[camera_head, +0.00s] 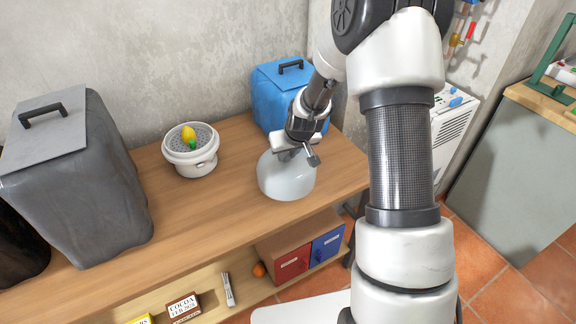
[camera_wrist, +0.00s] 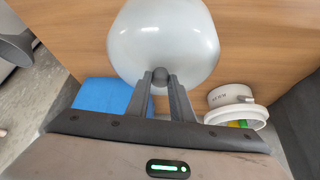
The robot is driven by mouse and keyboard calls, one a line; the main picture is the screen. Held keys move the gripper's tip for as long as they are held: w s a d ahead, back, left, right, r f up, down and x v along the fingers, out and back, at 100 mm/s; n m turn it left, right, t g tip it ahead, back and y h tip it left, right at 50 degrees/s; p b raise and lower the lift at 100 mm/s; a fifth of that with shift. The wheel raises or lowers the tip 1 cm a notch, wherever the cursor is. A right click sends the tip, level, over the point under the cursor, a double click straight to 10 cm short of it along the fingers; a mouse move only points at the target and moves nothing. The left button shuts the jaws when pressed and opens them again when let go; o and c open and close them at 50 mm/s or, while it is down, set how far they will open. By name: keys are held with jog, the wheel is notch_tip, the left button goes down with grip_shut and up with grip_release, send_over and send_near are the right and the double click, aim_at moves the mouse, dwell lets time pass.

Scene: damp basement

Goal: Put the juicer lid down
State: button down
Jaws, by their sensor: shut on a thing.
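The juicer lid (camera_head: 287,178) is a pale, translucent dome at the right part of the wooden table. In the wrist view the lid (camera_wrist: 163,38) fills the upper middle, with a small dark knob between my fingers. My gripper (camera_head: 297,150) is shut on this knob, and its fingers (camera_wrist: 161,84) show on either side of it. The lid is upright and at or just above the tabletop; I cannot tell if it touches. The white juicer base (camera_head: 190,162) stands open to the left, with a yellow and a green piece inside. It also shows in the wrist view (camera_wrist: 232,117).
The wooden table (camera_head: 210,225) has free room between the juicer and the lid. A blue container (camera_head: 272,92) stands behind the lid, and a large grey container (camera_head: 75,180) at the left. Red (camera_head: 290,266) and blue boxes (camera_head: 327,243) sit on the shelf below.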

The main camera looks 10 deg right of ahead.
aim_at(288, 162)
jog(key=shift+f, duration=1.85)
jog(key=shift+f+b, duration=0.2)
jog(key=shift+b, duration=0.15)
jog(key=c, duration=1.6)
grip_release()
jog(key=shift+o, duration=0.2)
jog(key=shift+r, duration=0.1)
